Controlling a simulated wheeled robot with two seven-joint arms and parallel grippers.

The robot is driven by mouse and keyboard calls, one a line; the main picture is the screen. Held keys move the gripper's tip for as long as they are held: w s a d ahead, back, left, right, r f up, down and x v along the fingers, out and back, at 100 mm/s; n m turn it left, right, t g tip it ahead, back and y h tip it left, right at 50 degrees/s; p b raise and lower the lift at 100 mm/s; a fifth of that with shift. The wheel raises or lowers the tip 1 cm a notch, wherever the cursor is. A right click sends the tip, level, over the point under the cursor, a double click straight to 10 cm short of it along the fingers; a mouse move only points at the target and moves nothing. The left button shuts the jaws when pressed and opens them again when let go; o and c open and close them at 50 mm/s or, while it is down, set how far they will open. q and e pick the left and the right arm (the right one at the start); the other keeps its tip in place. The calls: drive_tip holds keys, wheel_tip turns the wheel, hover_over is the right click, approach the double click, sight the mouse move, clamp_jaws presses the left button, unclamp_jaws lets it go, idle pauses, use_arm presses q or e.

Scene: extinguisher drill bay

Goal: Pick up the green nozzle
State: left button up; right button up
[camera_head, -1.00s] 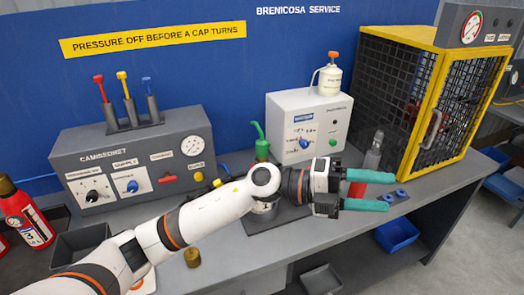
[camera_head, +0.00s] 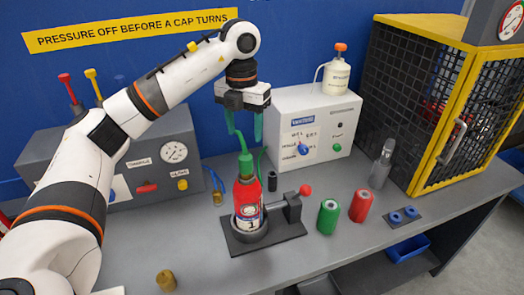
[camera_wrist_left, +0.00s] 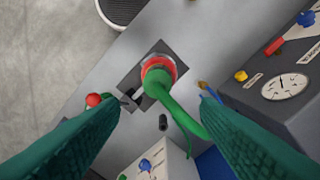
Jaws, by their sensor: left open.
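The green nozzle (camera_head: 245,163) sits upright on top of a red extinguisher (camera_head: 247,196), which stands in a dark clamp stand on the bench. In the left wrist view the green nozzle (camera_wrist_left: 158,84) shows from above, its bent tube running toward the lower right. My left gripper (camera_head: 245,136) points down over the nozzle with its teal fingers open. In the left wrist view the open fingers (camera_wrist_left: 160,102) lie on either side of the nozzle, with nothing gripped. My right gripper is not in view.
The clamp stand (camera_head: 287,232) has a red-knobbed arm beside the extinguisher. A green can (camera_head: 327,217) and a red can (camera_head: 360,206) stand to the right. A white control box (camera_head: 313,125) stands behind. A brass cap (camera_head: 166,281) lies at the front left.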

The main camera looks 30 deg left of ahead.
sight(244, 153)
use_arm(q)
drive_tip(key=shift+w+a+f, duration=0.15)
drive_tip(key=shift+w+f, duration=0.05)
drive_tip(key=shift+f, duration=0.35)
drive_tip(key=f, duration=0.1)
drive_tip(key=s+f, duration=0.2)
drive_tip(key=f, duration=0.1)
drive_tip(key=shift+w+f+p, duration=0.3)
drive_tip(key=shift+w+f, duration=0.15)
drive_tip(key=shift+f, duration=0.4)
drive_tip(key=f+p, duration=0.2)
drive_tip(key=f, duration=0.1)
drive_tip(key=shift+s+d+f, duration=0.2)
drive_tip(key=shift+d, duration=0.2)
drive_tip(key=shift+f, duration=0.3)
drive_tip(key=shift+w+f, duration=0.1)
drive_tip(key=shift+f, duration=0.1)
drive_tip(key=c, duration=0.9)
drive_tip(key=shift+c, duration=1.1)
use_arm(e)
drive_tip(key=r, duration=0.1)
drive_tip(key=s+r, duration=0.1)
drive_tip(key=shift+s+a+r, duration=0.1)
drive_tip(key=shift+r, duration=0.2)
